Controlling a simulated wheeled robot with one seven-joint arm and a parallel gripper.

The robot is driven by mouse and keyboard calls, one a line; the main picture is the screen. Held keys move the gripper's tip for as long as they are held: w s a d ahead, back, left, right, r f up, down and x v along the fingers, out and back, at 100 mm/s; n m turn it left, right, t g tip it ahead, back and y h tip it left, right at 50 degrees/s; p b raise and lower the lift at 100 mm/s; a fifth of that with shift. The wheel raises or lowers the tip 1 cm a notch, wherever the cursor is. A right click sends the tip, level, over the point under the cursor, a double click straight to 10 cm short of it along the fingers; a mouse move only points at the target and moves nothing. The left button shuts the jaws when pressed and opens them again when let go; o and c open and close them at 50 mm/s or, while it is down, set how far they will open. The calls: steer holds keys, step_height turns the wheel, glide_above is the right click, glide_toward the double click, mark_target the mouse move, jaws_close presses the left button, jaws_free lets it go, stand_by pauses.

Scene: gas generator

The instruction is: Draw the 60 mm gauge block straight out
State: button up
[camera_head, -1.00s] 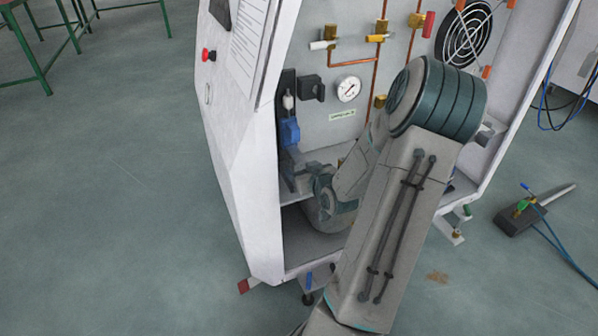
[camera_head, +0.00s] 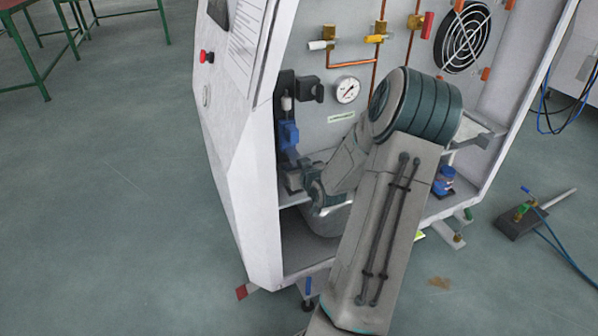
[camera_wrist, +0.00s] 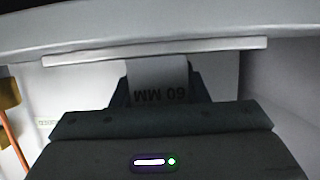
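The gauge block (camera_wrist: 158,82) is a pale block marked "60 MM", with the lettering upside down in the wrist view. My gripper (camera_wrist: 160,90) has its dark fingers close against both sides of the block, with no clear gap. The block's far end meets the lower edge of a pale horizontal bar (camera_wrist: 155,52); I cannot tell whether they touch. In the head view my arm reaches into the open white cabinet (camera_head: 243,190), and the block cannot be made out there.
The cabinet's left wall and lower shelf are close around my wrist. A blue fitting (camera_head: 288,134), a gauge (camera_head: 347,90) and copper pipes are on or near the back panel. A blue item (camera_head: 443,181) stands at the right. A tool with a blue hose (camera_head: 520,215) lies on the floor.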

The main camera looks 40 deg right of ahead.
steer(key=shift+c, duration=0.4)
steer(key=shift+s+a+p, duration=0.2)
steer(key=shift+s+a, duration=0.15)
steer(key=shift+s, duration=1.1)
steer(key=shift+s+a+p, duration=0.2)
steer(key=shift+s+a, duration=0.15)
steer(key=shift+s, duration=1.15)
steer(key=shift+s+a+p, duration=0.2)
steer(key=shift+s+a, duration=0.15)
steer(key=shift+s, duration=1.1)
